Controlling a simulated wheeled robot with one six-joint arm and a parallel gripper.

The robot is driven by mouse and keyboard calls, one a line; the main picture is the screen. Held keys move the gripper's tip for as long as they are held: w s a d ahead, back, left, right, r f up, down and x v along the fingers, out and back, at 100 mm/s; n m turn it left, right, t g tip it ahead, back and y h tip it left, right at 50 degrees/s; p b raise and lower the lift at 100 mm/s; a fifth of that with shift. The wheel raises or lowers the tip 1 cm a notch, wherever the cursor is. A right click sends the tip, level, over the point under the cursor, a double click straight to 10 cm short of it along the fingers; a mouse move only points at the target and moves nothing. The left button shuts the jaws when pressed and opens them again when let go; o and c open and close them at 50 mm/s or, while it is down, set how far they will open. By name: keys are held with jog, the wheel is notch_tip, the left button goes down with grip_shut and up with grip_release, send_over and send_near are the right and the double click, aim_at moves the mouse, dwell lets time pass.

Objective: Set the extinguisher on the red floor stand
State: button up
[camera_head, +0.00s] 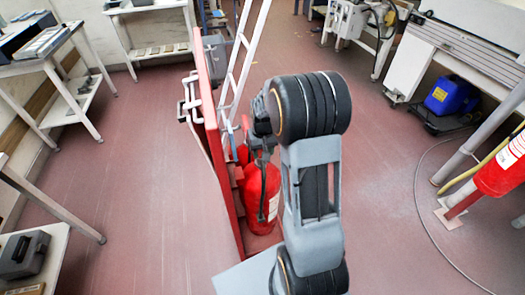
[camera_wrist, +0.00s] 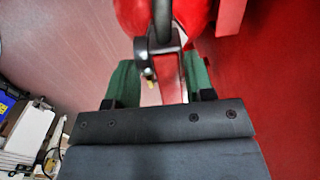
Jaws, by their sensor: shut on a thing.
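A red extinguisher (camera_head: 262,195) with a dark hose and a pale label is upright beside a tall red panel (camera_head: 205,115) in the head view. Its red body (camera_wrist: 135,15) fills the top of the wrist view. My gripper (camera_wrist: 160,65) has its green fingers on either side of the extinguisher's metal neck and handle, shut on it. Red ledges (camera_head: 238,190) at the panel look like part of the red floor stand. I cannot tell whether the extinguisher's base touches anything.
A white ladder (camera_head: 240,60) leans behind the panel. Pale tables (camera_head: 60,85) stand left, and a blue container (camera_head: 450,95) and machines stand right. A red cylinder (camera_head: 500,170) is at the right edge. A cable (camera_head: 418,200) crosses the floor. Floor left of the panel is clear.

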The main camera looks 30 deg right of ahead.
jog(key=shift+f+b, duration=1.85)
jog(key=shift+f, duration=0.8)
jog(key=shift+f+b, duration=1.25)
jog(key=shift+f, duration=0.4)
jog(key=shift+f+b, duration=0.45)
jog(key=shift+f, duration=0.15)
dwell(0.3)
